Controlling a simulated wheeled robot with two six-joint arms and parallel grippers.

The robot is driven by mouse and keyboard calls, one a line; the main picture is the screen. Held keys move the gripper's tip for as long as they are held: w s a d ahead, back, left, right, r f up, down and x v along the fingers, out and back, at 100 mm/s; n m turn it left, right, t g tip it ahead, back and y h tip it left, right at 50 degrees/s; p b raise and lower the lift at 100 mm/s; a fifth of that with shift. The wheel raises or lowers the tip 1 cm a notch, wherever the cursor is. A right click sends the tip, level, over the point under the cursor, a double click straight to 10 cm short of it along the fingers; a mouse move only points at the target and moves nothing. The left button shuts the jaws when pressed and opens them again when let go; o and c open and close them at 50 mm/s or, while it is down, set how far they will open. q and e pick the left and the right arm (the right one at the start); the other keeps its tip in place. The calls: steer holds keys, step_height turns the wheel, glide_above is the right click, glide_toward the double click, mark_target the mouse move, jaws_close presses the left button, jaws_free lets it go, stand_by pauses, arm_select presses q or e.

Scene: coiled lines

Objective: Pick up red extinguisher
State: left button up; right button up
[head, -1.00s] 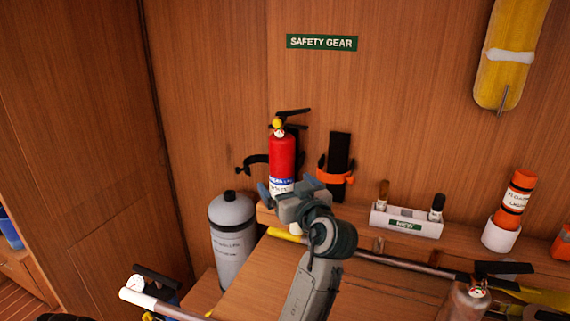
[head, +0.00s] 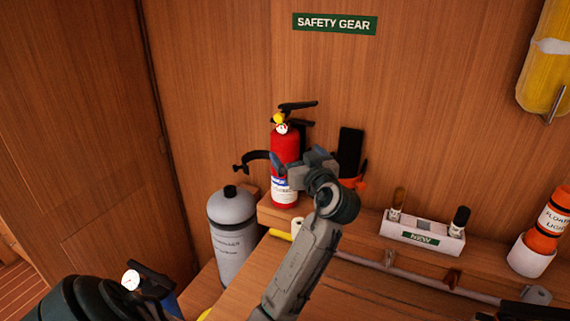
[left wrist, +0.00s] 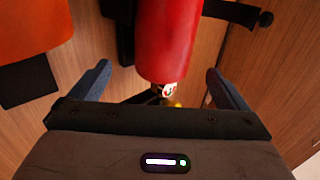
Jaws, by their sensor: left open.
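The red extinguisher (head: 284,150) stands upright on a wooden ledge against the wall, with a black handle, yellow pin, gauge and a white-blue label. My left gripper (head: 300,160) is open at its right front side and partly covers its body in the head view. In the left wrist view, the extinguisher's red body (left wrist: 168,40) lies between the two spread blue-grey fingers of my left gripper (left wrist: 160,85), farther out than their tips or level with them; I cannot tell which. Its gauge shows below the body there. My right gripper is not in view.
A grey cylinder (head: 232,235) stands left of the ledge. A white tray (head: 423,233) and an orange canister (head: 548,220) stand farther right. A pole (head: 400,272) lies in front.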

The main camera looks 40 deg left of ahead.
mark_target(291, 151)
arm_select(q)
steer(key=shift+w+a, duration=0.3)
steer(key=shift+a, duration=0.1)
steer(key=shift+w+a+f, duration=0.1)
steer(key=shift+w+f, duration=0.05)
steer(key=shift+w, duration=0.05)
steer(key=shift+w+a, duration=0.1)
steer(key=shift+a, duration=0.15)
steer(key=shift+a+p, duration=0.3)
steer(key=shift+a, duration=0.1)
steer(key=x, duration=0.3)
steer(key=shift+s+a+f+p, duration=0.1)
steer(key=shift+s+a+p, duration=0.1)
steer(key=shift+s+p, duration=0.1)
steer(key=shift+w+a+f, duration=0.1)
steer(key=shift+w+a, duration=0.2)
steer(key=shift+d, duration=0.15)
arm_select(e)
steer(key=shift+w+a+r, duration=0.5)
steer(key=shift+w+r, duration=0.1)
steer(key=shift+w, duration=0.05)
